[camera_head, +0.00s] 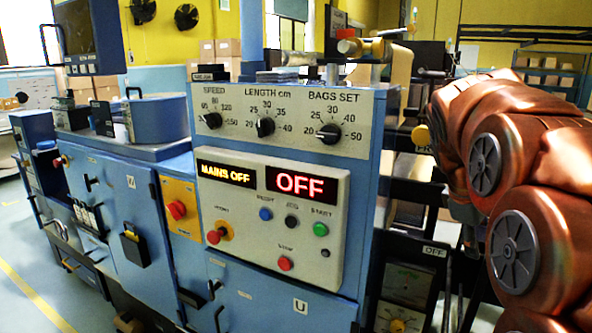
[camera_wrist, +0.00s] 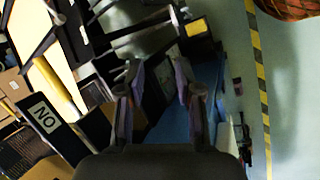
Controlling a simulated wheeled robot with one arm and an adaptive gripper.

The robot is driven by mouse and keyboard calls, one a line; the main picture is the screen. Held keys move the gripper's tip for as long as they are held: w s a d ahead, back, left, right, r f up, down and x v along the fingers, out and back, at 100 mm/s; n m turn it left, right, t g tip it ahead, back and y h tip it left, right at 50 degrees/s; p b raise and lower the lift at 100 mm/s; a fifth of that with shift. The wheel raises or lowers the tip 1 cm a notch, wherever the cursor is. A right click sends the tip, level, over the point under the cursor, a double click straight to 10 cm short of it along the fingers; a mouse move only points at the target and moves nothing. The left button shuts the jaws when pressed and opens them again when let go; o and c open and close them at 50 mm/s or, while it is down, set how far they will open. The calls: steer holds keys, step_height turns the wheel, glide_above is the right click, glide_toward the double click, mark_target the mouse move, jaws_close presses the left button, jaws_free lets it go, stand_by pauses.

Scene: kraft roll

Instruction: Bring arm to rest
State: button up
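My copper-coloured arm (camera_head: 510,190) is bent at the right side of the head view, in front of the machine's right end. My gripper (camera_wrist: 158,75) shows in the wrist view with its two fingers apart and no object held between them. The gripper cannot be made out in the head view. The blue machine (camera_head: 125,190) fills the left and middle of the head view. Its control panel (camera_head: 272,215) shows "MAINS OFF" and a red "OFF".
Dark frames and a gauge box (camera_head: 407,285) stand close to my arm. In the wrist view, a black plate with a lettered label (camera_wrist: 45,118) and a yellow bar (camera_wrist: 55,85) lie left of the fingers.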

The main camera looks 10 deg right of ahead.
steer(key=s+a+f+m+g+y, duration=0.1)
steer(key=s+a+f+m+y, duration=0.1)
steer(key=s+a+f, duration=0.7)
steer(key=s+a+f+m+g+y, duration=0.1)
steer(key=s+a+f+m+y, duration=0.2)
steer(key=s+a+f, duration=0.6)
steer(key=s+a, duration=0.5)
steer(key=a, duration=0.1)
steer(key=shift+s+a+f, duration=0.2)
steer(key=shift+s+f, duration=0.1)
steer(key=shift+s, duration=0.1)
